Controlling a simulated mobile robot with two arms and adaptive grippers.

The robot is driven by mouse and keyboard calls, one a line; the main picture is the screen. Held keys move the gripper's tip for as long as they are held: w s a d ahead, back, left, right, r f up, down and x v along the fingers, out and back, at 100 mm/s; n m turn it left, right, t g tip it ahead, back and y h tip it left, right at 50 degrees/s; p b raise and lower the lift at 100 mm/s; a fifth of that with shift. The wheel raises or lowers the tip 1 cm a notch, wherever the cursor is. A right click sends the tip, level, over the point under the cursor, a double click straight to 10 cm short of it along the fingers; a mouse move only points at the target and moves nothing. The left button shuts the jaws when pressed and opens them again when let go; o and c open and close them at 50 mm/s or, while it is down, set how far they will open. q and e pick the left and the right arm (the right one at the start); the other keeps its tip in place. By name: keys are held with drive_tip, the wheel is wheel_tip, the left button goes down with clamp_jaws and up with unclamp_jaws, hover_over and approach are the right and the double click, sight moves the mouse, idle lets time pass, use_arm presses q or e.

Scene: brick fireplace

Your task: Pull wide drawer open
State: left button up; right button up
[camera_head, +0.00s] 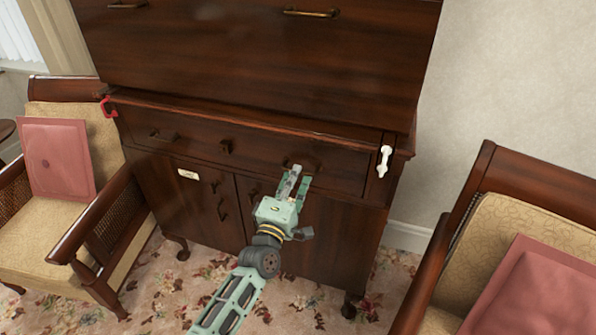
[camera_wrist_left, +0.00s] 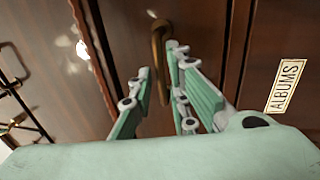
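The wide drawer (camera_head: 262,153) is a dark wooden front across the top of the lower cabinet, and it looks closed. It has a brass pull near each end and a small fitting (camera_head: 225,147) in the middle. My left gripper (camera_head: 301,174) is at the drawer's right pull (camera_head: 318,164), which it partly covers. In the left wrist view, the brass pull (camera_wrist_left: 157,45) hangs between the two parted fingers of my left gripper (camera_wrist_left: 160,72). I cannot tell whether either finger touches it. My right gripper is not in view.
Cabinet doors (camera_head: 190,205) with a label (camera_head: 188,174) are below the drawer. Armchairs stand at left (camera_head: 60,225) and right (camera_head: 535,230). Patterned carpet (camera_head: 180,280) is open in front.

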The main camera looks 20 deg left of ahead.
use_arm(q)
drive_tip(key=shift+w+r, duration=0.15)
drive_tip(key=shift+w, duration=1)
clamp_jaws()
